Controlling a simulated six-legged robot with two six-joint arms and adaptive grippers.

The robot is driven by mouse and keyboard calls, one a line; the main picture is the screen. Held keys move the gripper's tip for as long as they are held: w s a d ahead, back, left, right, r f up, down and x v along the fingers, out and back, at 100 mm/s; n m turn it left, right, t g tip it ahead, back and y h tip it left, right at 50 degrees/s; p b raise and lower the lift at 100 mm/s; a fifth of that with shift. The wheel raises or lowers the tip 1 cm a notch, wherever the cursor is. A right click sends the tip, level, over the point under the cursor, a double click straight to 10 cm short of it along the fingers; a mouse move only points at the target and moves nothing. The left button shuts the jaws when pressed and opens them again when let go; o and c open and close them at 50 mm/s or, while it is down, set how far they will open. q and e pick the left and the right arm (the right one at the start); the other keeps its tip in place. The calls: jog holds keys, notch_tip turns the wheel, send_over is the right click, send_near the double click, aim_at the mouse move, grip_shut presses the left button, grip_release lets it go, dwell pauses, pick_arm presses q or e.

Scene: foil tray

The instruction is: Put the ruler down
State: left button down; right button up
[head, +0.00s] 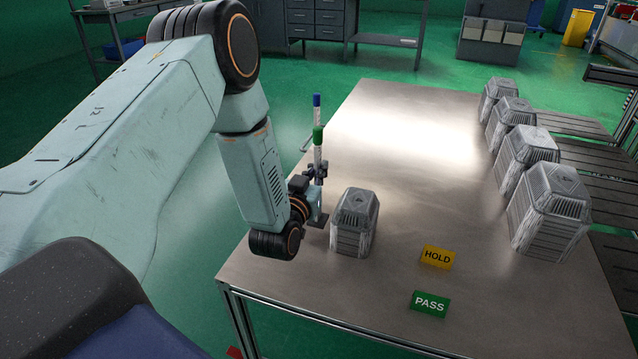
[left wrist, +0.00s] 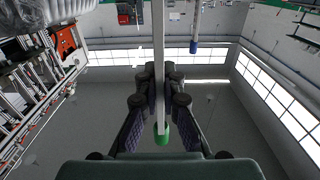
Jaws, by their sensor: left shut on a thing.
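My left gripper (head: 314,205) is shut on a slim white stick with a green end (head: 318,137), just left of the nearest grey ribbed block (head: 355,222). The stick stands about upright, green end up. In the left wrist view the stick's pale shaft (left wrist: 158,40) runs between the closed fingers (left wrist: 158,80). I cannot make out scale marks to show that it is a ruler. A similar stick with a blue end (head: 316,100) shows behind it. The lower end of the held stick is hidden in the head view. My right gripper is not in view.
The metal table (head: 400,150) has bare room in its middle. Several grey ribbed blocks (head: 550,210) line the right edge.

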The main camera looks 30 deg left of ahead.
pick_arm(q)
jog(key=f, duration=0.2)
jog(key=shift+w+f+b, duration=0.2)
jog(key=shift+f+b, duration=0.1)
jog(key=shift+b, duration=0.1)
jog(key=shift+s, duration=0.1)
jog(key=c, duration=2)
grip_release()
jog(key=shift+f, duration=0.2)
jog(key=o, duration=0.5)
jog(key=shift+r, duration=0.15)
